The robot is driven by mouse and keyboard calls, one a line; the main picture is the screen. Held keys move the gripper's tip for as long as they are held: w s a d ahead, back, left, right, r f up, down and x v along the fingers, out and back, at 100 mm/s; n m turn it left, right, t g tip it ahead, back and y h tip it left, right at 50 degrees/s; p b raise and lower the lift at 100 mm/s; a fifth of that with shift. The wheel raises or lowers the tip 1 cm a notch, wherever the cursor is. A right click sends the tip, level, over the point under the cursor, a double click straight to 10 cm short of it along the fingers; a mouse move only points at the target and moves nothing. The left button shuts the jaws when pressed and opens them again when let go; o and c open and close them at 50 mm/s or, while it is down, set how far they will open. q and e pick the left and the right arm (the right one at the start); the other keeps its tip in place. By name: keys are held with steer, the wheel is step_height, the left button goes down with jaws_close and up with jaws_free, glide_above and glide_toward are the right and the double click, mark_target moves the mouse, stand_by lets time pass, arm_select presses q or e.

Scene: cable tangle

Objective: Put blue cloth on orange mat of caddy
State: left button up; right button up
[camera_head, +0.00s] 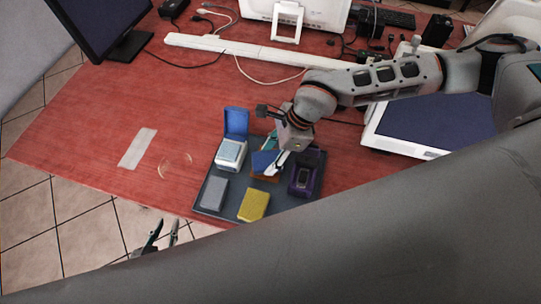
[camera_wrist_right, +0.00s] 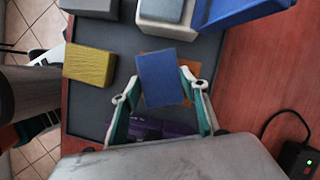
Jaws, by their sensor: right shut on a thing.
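The blue cloth (camera_wrist_right: 163,78) is a flat rectangular piece between the fingers of my right gripper (camera_wrist_right: 156,87), which is shut on it. In the head view the cloth (camera_head: 264,160) is partly hidden by the right gripper (camera_head: 276,162). The orange mat (camera_wrist_right: 192,72) lies behind and partly under the cloth in the wrist view; most of it is covered. I cannot tell whether the cloth touches it. The mat is in the dark grey caddy (camera_head: 229,211).
Monitors and cables occupy the back. The table left of the caddy is mostly clear.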

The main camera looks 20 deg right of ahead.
steer(key=shift+f, duration=0.35)
steer(key=shift+f, duration=0.2)
steer(key=o, duration=0.9)
steer(key=shift+o, duration=0.2)
steer(key=shift+r, duration=0.1)
steer(key=shift+r, duration=0.2)
steer(key=v, duration=1.1)
steer(key=shift+d+r+b, duration=0.2)
steer(key=shift+r+b, duration=0.15)
